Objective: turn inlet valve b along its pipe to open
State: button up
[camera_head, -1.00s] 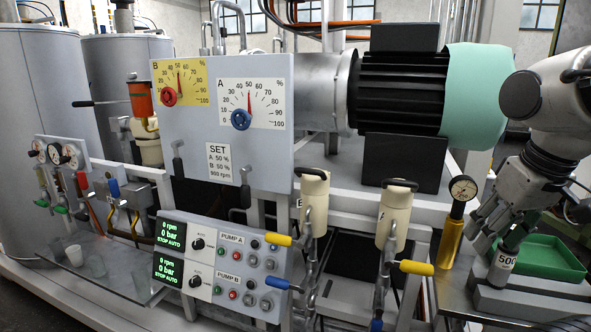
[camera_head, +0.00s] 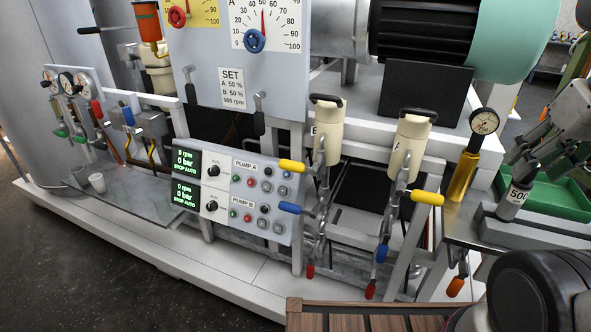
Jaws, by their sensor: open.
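Two cream canisters with black handles stand at centre right, the left one (camera_head: 328,136) and the right one (camera_head: 409,150). Their letter labels are too small to read surely. Beside the left canister, a yellow lever (camera_head: 291,166) and a blue lever (camera_head: 289,208) stick out to the left, roughly across the upright pipework. At the right canister, a yellow lever (camera_head: 427,198) sticks out to the right and a blue lever (camera_head: 381,253) hangs down. I cannot tell which is inlet valve b. My gripper (camera_head: 541,168) is open at the right edge, well away from these levers.
A "500" cylinder (camera_head: 516,196) stands near my gripper, beside a green tray (camera_head: 557,193). A brass gauge (camera_head: 463,178) stands between the right canister and tray. Red-tipped levers (camera_head: 370,289) hang low. A slatted wooden platform (camera_head: 345,320) lies in front; floor at left is clear.

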aim_at(288, 208)
jog(key=l+u, duration=0.4)
jog(key=k+l+u, duration=0.15)
jog(key=l+u, duration=0.2)
jog(key=k+l+u, duration=0.1)
jog(key=l+u, duration=0.3)
